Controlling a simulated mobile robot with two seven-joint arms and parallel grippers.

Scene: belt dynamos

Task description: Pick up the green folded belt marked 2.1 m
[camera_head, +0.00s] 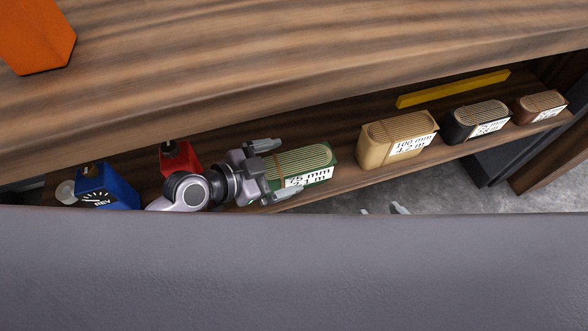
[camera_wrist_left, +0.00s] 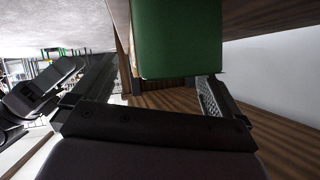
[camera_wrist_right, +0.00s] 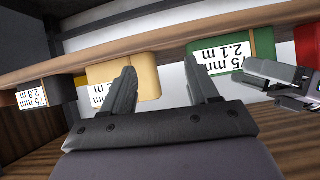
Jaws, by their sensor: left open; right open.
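The green folded belt (camera_head: 322,172) sits on the long wooden shelf; its white label reads 75 mm, 2.1 m. My left gripper (camera_head: 283,168) is open at its left end, one finger toward its far side and one toward its near side. In the left wrist view the green belt (camera_wrist_left: 178,38) fills the space between the open fingers. Contact cannot be told. The right wrist view shows the belt's label (camera_wrist_right: 222,54) upside down, with the left gripper (camera_wrist_right: 285,82) beside it. My right gripper (camera_wrist_right: 160,85) is open and empty, below the shelf front; only its fingertips show in the head view (camera_head: 385,209).
To the right on the shelf are a tan belt (camera_head: 375,150), a black belt (camera_head: 460,127) and a brown belt (camera_head: 526,112). A yellow bar (camera_head: 452,89) lies behind them. A red object (camera_head: 180,158) and a blue REV box (camera_head: 108,186) stand left. A wooden top (camera_head: 300,50) overhangs the shelf.

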